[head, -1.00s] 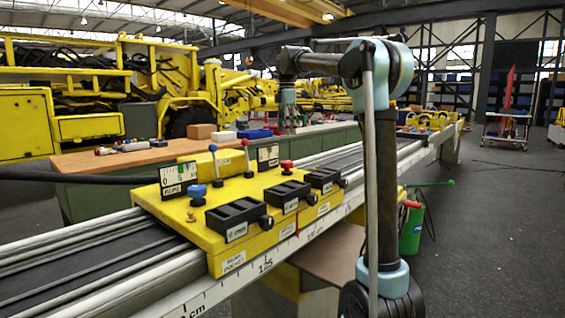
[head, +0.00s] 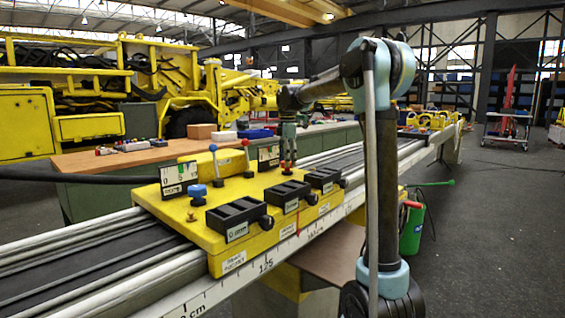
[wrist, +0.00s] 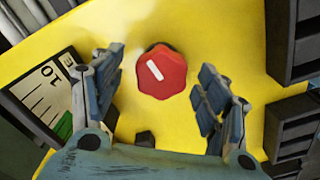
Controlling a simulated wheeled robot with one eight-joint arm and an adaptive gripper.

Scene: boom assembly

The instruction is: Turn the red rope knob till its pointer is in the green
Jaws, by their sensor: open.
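The red rope knob (wrist: 161,74) sits on the yellow panel, with a white line on its top slanting toward the upper left in the wrist view. My gripper (wrist: 165,85) is open, its two fingers on either side of the knob with gaps to both. A scale plate (wrist: 45,98) with the number 10 and a green patch (wrist: 65,126) lies left of the left finger. Its pointer cannot be made out.
The yellow panel (head: 200,228) also carries a blue knob (head: 197,193), two levers with blue and red tips (head: 246,145), black boxes (head: 236,218) and another gauge (head: 179,178). Black boxes (wrist: 296,125) stand close to the right finger. The rail (head: 80,265) runs beneath.

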